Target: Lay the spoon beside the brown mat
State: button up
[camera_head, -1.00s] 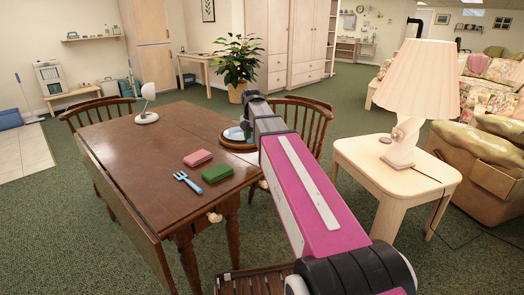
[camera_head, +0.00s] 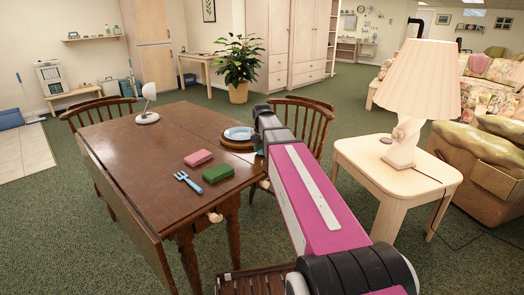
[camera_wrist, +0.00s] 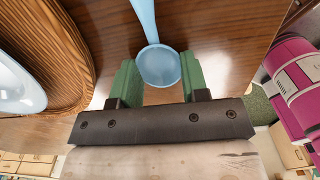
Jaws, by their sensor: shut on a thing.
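The light blue spoon (camera_wrist: 147,22) is between the green fingers of my gripper (camera_wrist: 160,80) in the wrist view. The fingers are shut on its bowl end, and its handle runs up and away over the brown tabletop. I cannot tell the spoon's height above the table.
The wooden table (camera_head: 140,155) also holds a pink block (camera_head: 198,158), a green block (camera_head: 218,173), a light blue fork (camera_head: 187,181) and a small white lamp (camera_head: 147,105). A chair (camera_head: 305,118) stands close behind my arm. The table's middle is clear.

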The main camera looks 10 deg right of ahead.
jog(key=o, duration=0.9)
jog(key=shift+f, duration=0.1)
notch_tip(320, 180, up, 12)
dwell(0.3)
